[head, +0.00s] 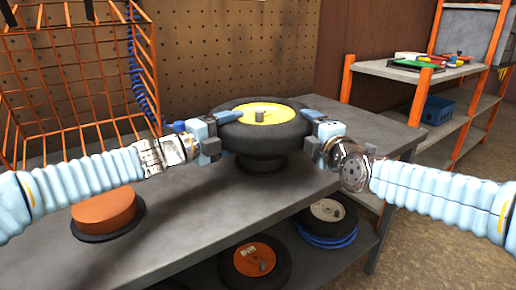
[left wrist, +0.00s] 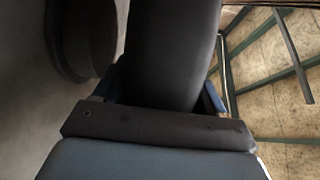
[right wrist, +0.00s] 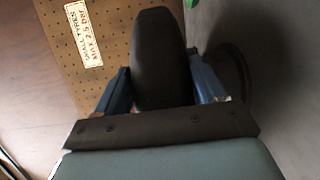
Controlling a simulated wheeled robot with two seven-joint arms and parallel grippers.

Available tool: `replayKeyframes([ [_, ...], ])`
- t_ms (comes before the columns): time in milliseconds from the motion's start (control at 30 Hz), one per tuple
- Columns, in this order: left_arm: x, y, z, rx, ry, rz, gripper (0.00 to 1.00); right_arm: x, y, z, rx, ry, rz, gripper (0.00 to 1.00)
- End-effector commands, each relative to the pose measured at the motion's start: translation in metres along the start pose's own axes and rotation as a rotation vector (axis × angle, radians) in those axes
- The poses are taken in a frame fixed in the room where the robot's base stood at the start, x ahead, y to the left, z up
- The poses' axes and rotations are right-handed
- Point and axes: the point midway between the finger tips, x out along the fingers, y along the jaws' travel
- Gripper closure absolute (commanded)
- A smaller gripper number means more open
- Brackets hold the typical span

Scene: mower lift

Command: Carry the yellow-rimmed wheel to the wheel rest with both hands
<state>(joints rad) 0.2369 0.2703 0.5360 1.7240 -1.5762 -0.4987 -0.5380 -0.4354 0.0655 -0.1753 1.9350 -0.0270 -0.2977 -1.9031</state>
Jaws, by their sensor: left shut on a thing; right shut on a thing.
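The yellow-rimmed wheel (head: 262,138) is a thick black tyre lying flat, with a yellow disc and a dark hub on top. My left gripper (head: 217,128) is shut on its left side and my right gripper (head: 313,128) on its right side. The tyre also shows between the fingers in the left wrist view (left wrist: 172,50) and the right wrist view (right wrist: 162,60). A dark round stand (head: 262,164) is directly below the wheel on the workbench. I cannot tell whether they touch. An orange-topped round piece with a dark base (head: 104,210) sits at the bench's left front.
The grey workbench (head: 190,225) is clear in front of the wheel. An orange wire rack (head: 75,85) stands at its back left, before a pegboard (head: 225,50). An orange-rimmed wheel (head: 255,260) and another wheel (head: 328,215) with blue hose lie on the lower shelf.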

Motion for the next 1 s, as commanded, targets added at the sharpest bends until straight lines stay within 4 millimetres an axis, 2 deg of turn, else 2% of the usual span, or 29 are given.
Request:
replayKeyframes([
  [533,0.0,0.002,0.0,0.003,-0.001,-0.003,1.0,0.0,-0.001,0.001,0.001,-0.003,0.005,1.0],
  [1000,0.0,0.028,0.0,0.003,-0.001,-0.003,1.0,0.001,-0.028,0.0,0.001,-0.003,0.005,1.0],
])
